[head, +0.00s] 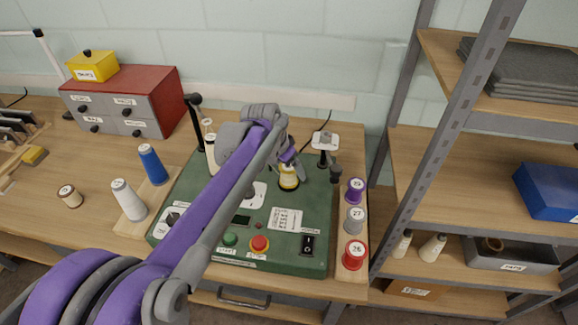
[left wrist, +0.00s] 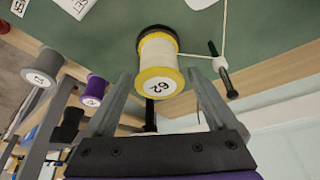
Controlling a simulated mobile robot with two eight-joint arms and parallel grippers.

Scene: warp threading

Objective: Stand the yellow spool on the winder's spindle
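The yellow spool (head: 289,180), with yellow flanges and pale thread, stands on the green winder (head: 210,258) in the head view. In the left wrist view the spool (left wrist: 158,62) shows its labelled end, with a black disc (left wrist: 157,31) at its far end. Any spindle inside it is hidden. My left gripper (head: 291,168) is just above the spool. In the left wrist view its two fingers (left wrist: 163,76) are spread on either side of the labelled end, with small gaps visible. My right gripper is in neither view.
Purple (head: 355,190), grey (head: 354,219) and red (head: 354,255) spools stand on a strip right of the winder. A dark post (left wrist: 222,68) with thread stands near the spool. Metal shelving (head: 455,110) is at right.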

